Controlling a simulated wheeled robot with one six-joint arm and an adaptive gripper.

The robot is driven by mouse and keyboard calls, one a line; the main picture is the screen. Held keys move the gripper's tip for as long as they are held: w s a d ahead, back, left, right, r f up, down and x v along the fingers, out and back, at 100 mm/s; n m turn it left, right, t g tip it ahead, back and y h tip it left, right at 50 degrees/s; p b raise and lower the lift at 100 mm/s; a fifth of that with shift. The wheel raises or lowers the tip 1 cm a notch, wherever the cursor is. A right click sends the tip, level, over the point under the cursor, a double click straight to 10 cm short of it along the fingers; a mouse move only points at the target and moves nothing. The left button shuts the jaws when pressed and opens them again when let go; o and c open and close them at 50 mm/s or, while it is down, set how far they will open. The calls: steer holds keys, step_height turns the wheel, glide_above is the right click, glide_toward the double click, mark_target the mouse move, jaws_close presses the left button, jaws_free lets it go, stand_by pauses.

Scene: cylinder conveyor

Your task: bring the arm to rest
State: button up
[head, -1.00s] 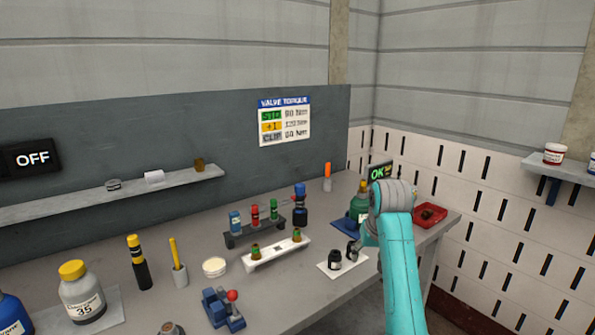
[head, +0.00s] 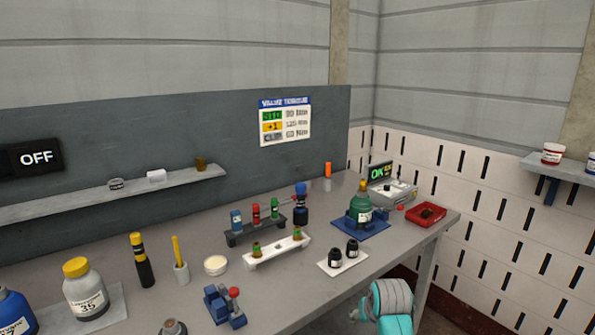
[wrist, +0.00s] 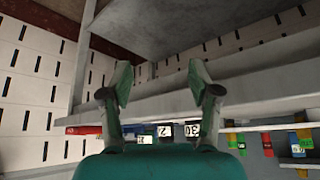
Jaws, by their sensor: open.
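My gripper (wrist: 160,82) is open and empty in the wrist view, its two fingers spread apart. In the head view my arm is low at the bottom, in front of the table's front edge, and the fingers are mostly hidden. The table (head: 300,300) is above and behind it. Two black jars (head: 335,257) (head: 352,247) stand upright on a white plate (head: 326,266) near the table edge, apart from my gripper. In the wrist view dark items with white labels (wrist: 165,132) show beyond the fingers.
A white rack (head: 275,252) and a dark rack (head: 240,237) hold small cylinders. Floor room is free before the table.

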steer(key=s+f+t, duration=0.2)
steer(key=s+f, duration=1.1)
steer(key=f, duration=0.1)
steer(key=s+f+t, duration=0.2)
steer(key=s+f, duration=0.2)
steer(key=s, duration=1.3)
steer(key=s+r+t, duration=0.2)
steer(key=s+r, duration=0.7)
steer(key=s, duration=0.5)
steer(key=s+r+t, duration=0.2)
steer(key=s+r, duration=0.7)
steer(key=s, duration=0.5)
steer(key=shift+s+r+t, duration=0.3)
